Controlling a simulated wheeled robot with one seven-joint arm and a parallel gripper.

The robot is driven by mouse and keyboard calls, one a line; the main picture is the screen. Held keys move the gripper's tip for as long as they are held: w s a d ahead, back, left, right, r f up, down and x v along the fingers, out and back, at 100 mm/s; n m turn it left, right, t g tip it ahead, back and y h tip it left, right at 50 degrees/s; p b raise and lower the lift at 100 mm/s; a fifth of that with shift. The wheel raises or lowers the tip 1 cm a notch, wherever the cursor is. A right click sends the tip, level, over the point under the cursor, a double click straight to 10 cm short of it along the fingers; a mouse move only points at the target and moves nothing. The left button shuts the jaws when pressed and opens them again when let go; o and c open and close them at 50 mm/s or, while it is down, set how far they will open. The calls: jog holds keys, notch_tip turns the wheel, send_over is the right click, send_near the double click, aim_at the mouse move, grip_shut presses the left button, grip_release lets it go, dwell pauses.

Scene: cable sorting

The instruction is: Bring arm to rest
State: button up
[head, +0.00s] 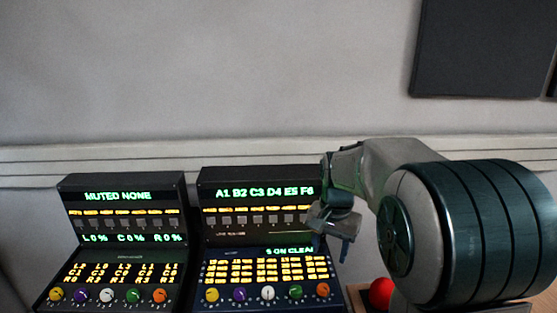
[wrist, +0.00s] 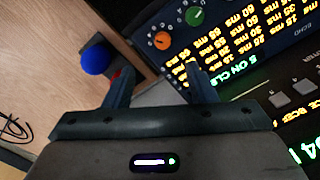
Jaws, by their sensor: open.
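My gripper (head: 335,240) is in front of the right edge of the right-hand console in the head view, fingers pointing down. In the wrist view my gripper (wrist: 161,74) has its two fingers spread apart with nothing between them. My arm reaches in from the right of the head view and hides part of what is behind it.
The right console (head: 258,238) and the left console (head: 122,226) stand side by side with lit displays and coloured knobs. A red ball (head: 381,292) sits below my arm. The wrist view shows a blue ball (wrist: 96,58) by a wooden edge and a black cable (wrist: 14,130). A dark panel (head: 480,50) hangs on the wall.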

jog(key=s+n+t, duration=0.2)
jog(key=s+n, duration=0.4)
jog(key=s, duration=1.3)
jog(key=shift+s+a+r+n+t, duration=0.2)
jog(key=shift+s+n+t, duration=0.1)
jog(key=shift+s+t, duration=0.1)
